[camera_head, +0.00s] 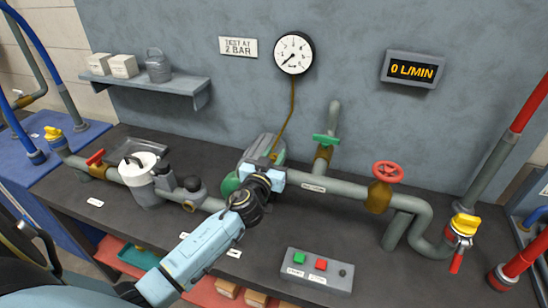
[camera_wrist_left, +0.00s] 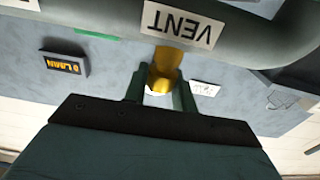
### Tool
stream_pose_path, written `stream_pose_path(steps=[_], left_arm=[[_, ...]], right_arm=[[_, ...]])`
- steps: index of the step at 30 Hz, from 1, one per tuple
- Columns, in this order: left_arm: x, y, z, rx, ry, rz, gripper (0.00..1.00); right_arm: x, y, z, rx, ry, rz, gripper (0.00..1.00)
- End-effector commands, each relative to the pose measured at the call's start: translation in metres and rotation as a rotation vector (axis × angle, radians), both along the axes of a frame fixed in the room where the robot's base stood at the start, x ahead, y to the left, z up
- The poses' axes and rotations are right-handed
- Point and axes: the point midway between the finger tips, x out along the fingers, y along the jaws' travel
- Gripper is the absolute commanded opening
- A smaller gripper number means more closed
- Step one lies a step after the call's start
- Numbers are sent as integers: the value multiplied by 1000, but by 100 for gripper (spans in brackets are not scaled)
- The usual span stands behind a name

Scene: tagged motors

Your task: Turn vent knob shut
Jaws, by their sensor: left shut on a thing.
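The vent knob (camera_wrist_left: 165,65) is a small yellow part below a white VENT label (camera_wrist_left: 184,24), which reads upside down in the left wrist view. My left gripper (camera_wrist_left: 159,88) has its two dark green fingers on either side of the knob and is shut on it. In the head view my left gripper (camera_head: 262,178) is at the pump and pipe in the middle of the bench, and it hides the knob there. How far the knob is turned cannot be told. My right gripper is not in view.
A red valve wheel (camera_head: 387,172), a green valve handle (camera_head: 326,141) and a yellow handle (camera_head: 465,224) sit on the pipes. A button box (camera_head: 318,270) stands at the front. The gauge (camera_head: 293,53) hangs on the wall; the display (camera_head: 412,70) reads 0 L/MIN.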

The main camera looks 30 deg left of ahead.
Motion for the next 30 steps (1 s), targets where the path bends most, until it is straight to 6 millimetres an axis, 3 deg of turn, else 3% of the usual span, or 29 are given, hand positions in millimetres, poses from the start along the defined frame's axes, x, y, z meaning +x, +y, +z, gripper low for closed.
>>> stream_pose_path(steps=[15, 30], left_arm=[[0, 3, 1, 7, 6, -477, 4], [0, 1, -1, 4, 3, -754, 4]], right_arm=[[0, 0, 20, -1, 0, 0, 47], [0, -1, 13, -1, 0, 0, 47]])
